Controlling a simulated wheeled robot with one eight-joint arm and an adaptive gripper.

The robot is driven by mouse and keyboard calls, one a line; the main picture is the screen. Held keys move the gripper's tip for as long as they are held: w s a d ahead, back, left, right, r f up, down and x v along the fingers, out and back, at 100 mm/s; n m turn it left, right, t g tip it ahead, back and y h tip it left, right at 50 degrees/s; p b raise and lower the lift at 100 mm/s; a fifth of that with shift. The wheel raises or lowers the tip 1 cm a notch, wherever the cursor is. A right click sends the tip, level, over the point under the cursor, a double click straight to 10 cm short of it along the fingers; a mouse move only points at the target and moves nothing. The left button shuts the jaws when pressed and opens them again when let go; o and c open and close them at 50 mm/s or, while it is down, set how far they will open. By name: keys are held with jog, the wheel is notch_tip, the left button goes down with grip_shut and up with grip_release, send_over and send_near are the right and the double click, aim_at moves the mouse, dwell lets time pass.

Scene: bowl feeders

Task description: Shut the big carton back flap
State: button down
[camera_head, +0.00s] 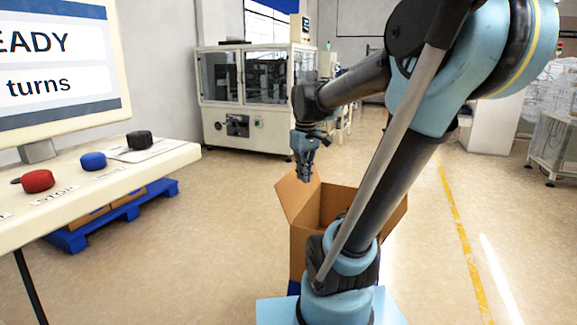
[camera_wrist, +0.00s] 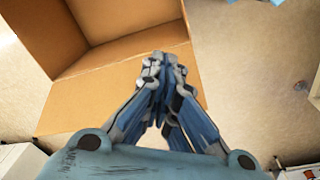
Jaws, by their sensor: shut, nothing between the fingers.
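The big carton (camera_head: 305,245) is brown cardboard and stands open in the middle of the head view, partly hidden behind my arm. One flap (camera_head: 297,200) sticks up and outward at its left, and another (camera_head: 395,216) leans out at the right. In the wrist view the open carton (camera_wrist: 110,58) fills the upper left, with a flap (camera_wrist: 85,108) folded outward toward my gripper. I cannot tell for sure which flap is the back one. My gripper (camera_head: 304,180) is shut and empty, at the carton's far left. In the wrist view its fingertips (camera_wrist: 163,62) overlap the flap; contact is unclear.
A console with a screen (camera_head: 60,60) and red (camera_head: 38,181), blue and black buttons stands at the left. A blue pallet (camera_head: 120,215) lies behind it. A white machine (camera_head: 250,95) stands at the back. Open floor surrounds the carton.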

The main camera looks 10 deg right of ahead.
jog(key=w+a+r+n, duration=0.1)
jog(key=w, duration=0.2)
jog(key=w+a+r+n, duration=0.1)
jog(key=w, duration=0.3)
jog(key=w+a+r+n, duration=0.1)
jog(key=w+r, duration=0.1)
jog(key=w, duration=0.2)
jog(key=shift+r+g, duration=0.1)
jog(key=shift+g, duration=0.2)
jog(key=w+a+n, duration=0.3)
jog(key=w, duration=0.7)
jog(key=s+d+f, duration=0.2)
jog(key=d+f, duration=0.1)
jog(key=f, duration=0.4)
jog(key=shift+s+d+f+g, duration=0.15)
jog(key=shift+f+g, duration=0.15)
